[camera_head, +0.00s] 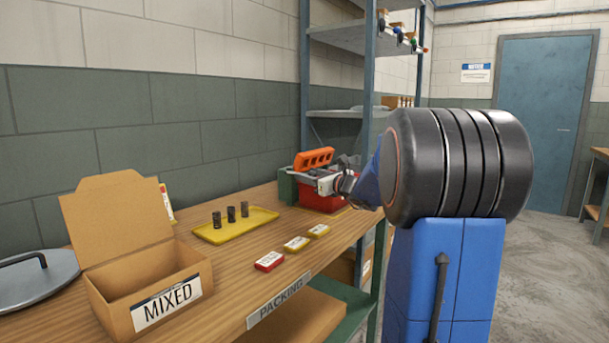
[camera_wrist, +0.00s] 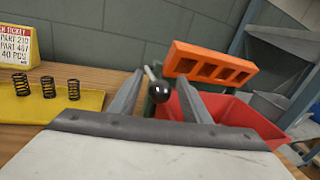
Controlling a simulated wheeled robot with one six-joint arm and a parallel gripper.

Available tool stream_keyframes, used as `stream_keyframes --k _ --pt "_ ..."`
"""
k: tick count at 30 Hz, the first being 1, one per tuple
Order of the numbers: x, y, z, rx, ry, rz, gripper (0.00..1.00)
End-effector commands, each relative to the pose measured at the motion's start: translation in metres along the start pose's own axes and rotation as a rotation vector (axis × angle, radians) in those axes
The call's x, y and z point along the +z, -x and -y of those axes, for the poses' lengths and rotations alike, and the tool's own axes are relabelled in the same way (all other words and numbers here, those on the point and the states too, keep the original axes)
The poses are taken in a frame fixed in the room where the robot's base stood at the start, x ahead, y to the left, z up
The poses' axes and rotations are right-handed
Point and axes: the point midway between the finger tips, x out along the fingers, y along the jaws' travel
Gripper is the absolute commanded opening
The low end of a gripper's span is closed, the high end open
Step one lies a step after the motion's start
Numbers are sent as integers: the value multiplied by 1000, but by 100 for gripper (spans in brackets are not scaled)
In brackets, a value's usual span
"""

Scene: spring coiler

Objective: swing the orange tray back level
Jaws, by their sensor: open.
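The orange tray (camera_head: 314,152) is tipped up at the back of a red box (camera_head: 313,201), its row of openings facing outward. It also shows in the wrist view (camera_wrist: 182,58), beyond my gripper and a little to the right. My gripper (camera_wrist: 160,82) is open, and a black ball knob (camera_wrist: 160,92) on a thin metal rod appears between its fingers. I cannot tell whether either finger touches the knob. In the head view my gripper (camera_head: 343,172) is close to the box's right side, partly hidden by my arm.
A yellow tray (camera_head: 213,237) with dark springs stands left on the wooden bench. Small labelled boxes, one of them red (camera_head: 269,262), lie along the front. An open carton marked MIXED (camera_head: 120,307) sits nearer. A shelf upright (camera_head: 304,90) rises behind the red box.

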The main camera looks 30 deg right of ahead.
Motion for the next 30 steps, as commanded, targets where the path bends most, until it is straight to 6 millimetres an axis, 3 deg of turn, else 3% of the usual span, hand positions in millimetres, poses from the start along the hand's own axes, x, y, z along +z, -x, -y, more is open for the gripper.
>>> stream_keyframes --k 6,17,18,23,30 --pt "0 -22 0 1 0 1 44" --pt "0 -26 0 0 1 0 44" --pt "0 -26 0 0 1 0 41" --pt "0 -26 1 -1 0 1 3" --pt "1 -26 2 -5 1 -3 0"
